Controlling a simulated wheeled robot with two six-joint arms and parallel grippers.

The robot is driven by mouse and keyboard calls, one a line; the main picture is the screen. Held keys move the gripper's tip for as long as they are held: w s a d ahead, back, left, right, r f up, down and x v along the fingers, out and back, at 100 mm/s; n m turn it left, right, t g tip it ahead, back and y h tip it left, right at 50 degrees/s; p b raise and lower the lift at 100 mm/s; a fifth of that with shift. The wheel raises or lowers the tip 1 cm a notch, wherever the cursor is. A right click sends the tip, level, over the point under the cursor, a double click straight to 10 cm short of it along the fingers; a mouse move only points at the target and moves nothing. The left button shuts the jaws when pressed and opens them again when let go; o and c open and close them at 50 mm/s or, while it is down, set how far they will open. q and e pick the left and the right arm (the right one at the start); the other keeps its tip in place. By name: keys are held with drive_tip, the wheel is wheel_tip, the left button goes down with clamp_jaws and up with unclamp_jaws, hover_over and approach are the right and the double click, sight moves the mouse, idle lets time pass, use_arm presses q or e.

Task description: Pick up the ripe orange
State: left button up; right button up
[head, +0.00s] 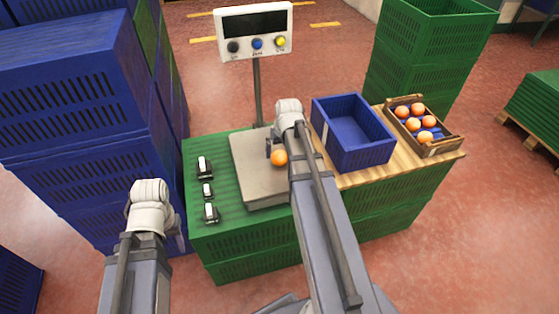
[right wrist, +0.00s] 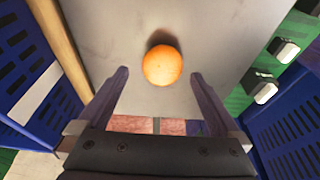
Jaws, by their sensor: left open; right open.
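A single orange (head: 279,157) rests on the grey scale plate (head: 262,190). In the right wrist view the orange (right wrist: 162,65) lies just beyond and between the fingertips, with bare plate around it. My right gripper (right wrist: 158,77) is open and empty, pointing at the orange with a finger toward each side. In the head view my right gripper (head: 273,150) is partly hidden behind my right wrist. My left gripper (head: 179,238) is low at the left, beside the green crates, mostly hidden by my wrist; it is open. Several more oranges (head: 414,124) lie in a wooden crate (head: 440,148).
A blue crate (head: 353,150), empty as far as I see, stands right of the scale on a wooden board. A display on a post (head: 256,45) rises behind the plate. Three small black-and-white items (head: 207,190) sit left. Blue crates (head: 75,90) are stacked at far left.

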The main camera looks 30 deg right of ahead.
sight(280, 153)
drive_tip(key=b+x, duration=0.3)
drive_tip(key=x, duration=0.1)
drive_tip(key=shift+w+a+f, duration=0.1)
drive_tip(key=shift+w+a, duration=0.05)
drive_tip(key=shift+w, duration=0.05)
drive_tip(key=c, duration=1.4)
